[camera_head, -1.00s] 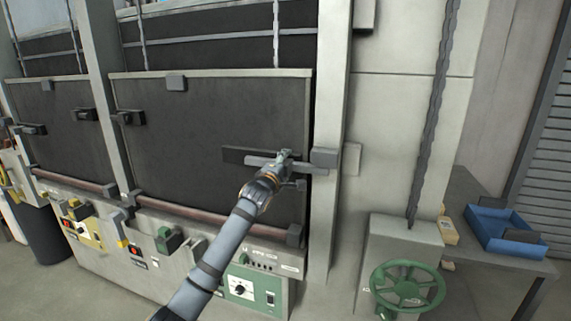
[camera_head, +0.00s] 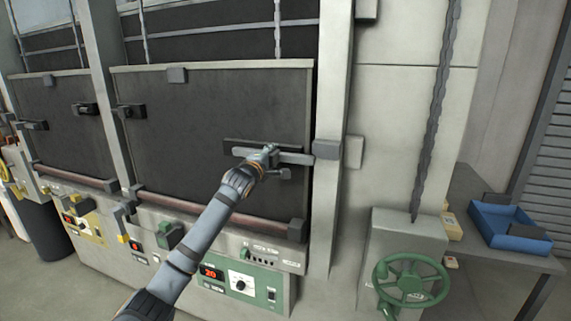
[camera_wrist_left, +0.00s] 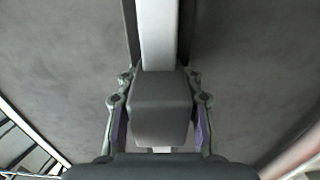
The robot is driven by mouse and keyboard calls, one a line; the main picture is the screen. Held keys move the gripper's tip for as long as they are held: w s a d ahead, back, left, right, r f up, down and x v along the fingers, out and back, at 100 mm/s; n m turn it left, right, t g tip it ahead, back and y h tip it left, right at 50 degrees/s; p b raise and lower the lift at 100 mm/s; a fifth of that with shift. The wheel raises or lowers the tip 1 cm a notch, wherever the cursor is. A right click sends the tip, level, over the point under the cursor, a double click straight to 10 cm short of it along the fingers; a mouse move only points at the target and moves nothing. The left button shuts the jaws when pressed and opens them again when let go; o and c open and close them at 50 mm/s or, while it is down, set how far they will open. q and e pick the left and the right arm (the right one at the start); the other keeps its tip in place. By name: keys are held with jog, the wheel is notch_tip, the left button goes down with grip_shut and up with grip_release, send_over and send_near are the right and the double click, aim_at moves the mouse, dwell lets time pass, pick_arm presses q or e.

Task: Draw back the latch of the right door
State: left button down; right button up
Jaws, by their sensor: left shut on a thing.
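The right door (camera_head: 215,115) is a large dark panel, shut in its pale frame. Its latch is a light grey sliding bar (camera_head: 295,158) on a dark backing plate (camera_head: 232,144), near the door's right edge. The bar's right end lies near the grey keeper block (camera_head: 326,149) on the post; I cannot tell whether it is clear of it. My left gripper (camera_head: 268,154) is shut on the latch's grip. In the left wrist view the dark grey block-shaped grip (camera_wrist_left: 160,105) sits between both fingers, with the pale bar (camera_wrist_left: 158,35) beyond. My right gripper is not in view.
A control panel (camera_head: 240,285) runs below the door. A green handwheel (camera_head: 410,281) stands at the lower right, before a side table with a blue tray (camera_head: 508,226). A pale post (camera_head: 330,220) borders the door on the right.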

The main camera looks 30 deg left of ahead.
pick_arm(q)
jog(key=shift+s+a+f, duration=0.1)
jog(key=shift+s+a, duration=0.1)
jog(key=shift+a, duration=0.8)
jog(key=shift+d, duration=0.15)
jog(key=c, duration=1.1)
grip_release()
jog(key=shift+c, duration=0.2)
jog(key=o, duration=0.3)
jog(key=shift+s+a, duration=0.1)
jog(key=shift+a, duration=0.2)
jog(key=shift+d, duration=0.15)
notch_tip(320, 180, up, 10)
jog(key=shift+r, duration=0.1)
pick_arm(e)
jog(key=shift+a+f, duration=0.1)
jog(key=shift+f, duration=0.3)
